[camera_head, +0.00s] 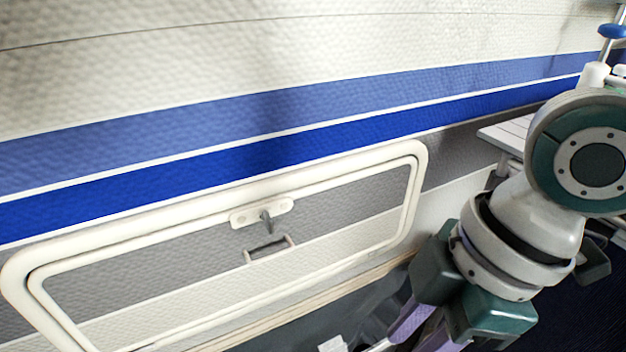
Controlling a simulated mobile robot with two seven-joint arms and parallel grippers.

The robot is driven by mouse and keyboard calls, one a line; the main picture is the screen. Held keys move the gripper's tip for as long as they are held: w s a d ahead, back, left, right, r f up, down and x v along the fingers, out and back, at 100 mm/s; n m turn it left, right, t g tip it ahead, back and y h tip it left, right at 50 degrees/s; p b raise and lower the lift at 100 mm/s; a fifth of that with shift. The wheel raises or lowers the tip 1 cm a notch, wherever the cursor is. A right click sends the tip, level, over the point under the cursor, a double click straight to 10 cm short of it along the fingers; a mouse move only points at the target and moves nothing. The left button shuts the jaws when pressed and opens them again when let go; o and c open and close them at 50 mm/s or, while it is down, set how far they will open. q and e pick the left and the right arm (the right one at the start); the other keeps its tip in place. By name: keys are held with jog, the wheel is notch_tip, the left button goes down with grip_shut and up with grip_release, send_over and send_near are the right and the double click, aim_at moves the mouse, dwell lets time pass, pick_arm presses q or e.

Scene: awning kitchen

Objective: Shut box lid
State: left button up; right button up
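A framed hatch panel in the striped wall, which looks like the box lid, fills the lower left of the head view. It has a rounded cream frame (130,225), a grey and white face (345,200), a small latch (265,215) and a handle (270,248). Below its lower edge is a dark grey space (345,312) with unclear items, cut off by the picture's bottom. My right gripper (418,328) is at the lower right, beside the panel's lower right corner and pointing down. Its purple fingers are partly cut off, so their gap is unclear. My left gripper is out of view.
The cream wall with blue stripes (270,140) rises behind and above the panel. A white slatted table or shelf (510,133) stands at the right, behind my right arm. The dark floor shows at the lower right.

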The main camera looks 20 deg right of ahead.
jog(key=w+d+f+n+g+b, duration=0.1)
jog(key=w+d+f+n+b, duration=0.15)
jog(key=f+b, duration=0.45)
jog(key=w+d+f+n+b, duration=0.2)
jog(key=w+d+f+b, duration=0.2)
jog(key=f+b, duration=0.35)
jog(key=n+y+b, duration=0.2)
jog(key=b, duration=0.8)
send_near(380, 346)
jog(key=b+x, duration=0.4)
jog(key=x, duration=0.3)
jog(key=shift+f, duration=0.15)
jog(key=shift+a+f, duration=0.25)
jog(key=shift+f, duration=0.2)
grip_shut()
